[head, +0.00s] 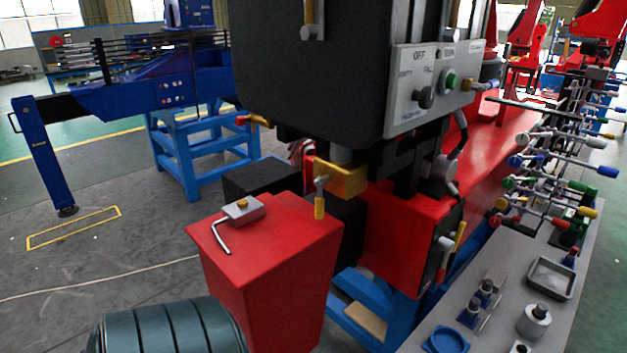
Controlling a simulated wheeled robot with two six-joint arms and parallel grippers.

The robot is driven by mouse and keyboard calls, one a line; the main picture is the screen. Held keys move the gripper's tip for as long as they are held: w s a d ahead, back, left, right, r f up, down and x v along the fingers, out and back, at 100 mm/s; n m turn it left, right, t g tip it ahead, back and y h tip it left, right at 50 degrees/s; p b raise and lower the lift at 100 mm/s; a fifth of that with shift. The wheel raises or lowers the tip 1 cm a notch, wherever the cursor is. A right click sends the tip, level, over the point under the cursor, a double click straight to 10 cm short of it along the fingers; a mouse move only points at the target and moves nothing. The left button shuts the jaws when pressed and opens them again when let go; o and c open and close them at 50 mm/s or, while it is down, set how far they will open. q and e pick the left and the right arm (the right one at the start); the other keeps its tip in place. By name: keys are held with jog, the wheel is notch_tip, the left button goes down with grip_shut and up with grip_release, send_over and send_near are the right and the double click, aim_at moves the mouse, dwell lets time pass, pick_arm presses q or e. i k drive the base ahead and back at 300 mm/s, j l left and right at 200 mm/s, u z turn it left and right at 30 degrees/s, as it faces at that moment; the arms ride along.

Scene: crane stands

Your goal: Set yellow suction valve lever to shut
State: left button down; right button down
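A yellow-handled lever (320,207) hangs straight down from a brass valve block (342,180) under the large black tank (308,75). A second yellow-gripped lever (460,236) stands tilted on the side of the red base, farther right. A brass-coloured lever with a red end (256,121) sticks out to the left below the tank. No label marks any of them as the suction valve, so I cannot tell for certain which one it is. Neither of my grippers is in view.
A red box (265,265) with a bent metal rod on top stands in front of the valve block. A ribbed dark cylinder (170,328) is at the bottom. A control panel (432,85) is on the tank. A grey bench (440,318) with parts and several coloured-knob levers lies right.

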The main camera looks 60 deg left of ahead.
aim_at(320, 180)
jog(key=u, duration=1.75)
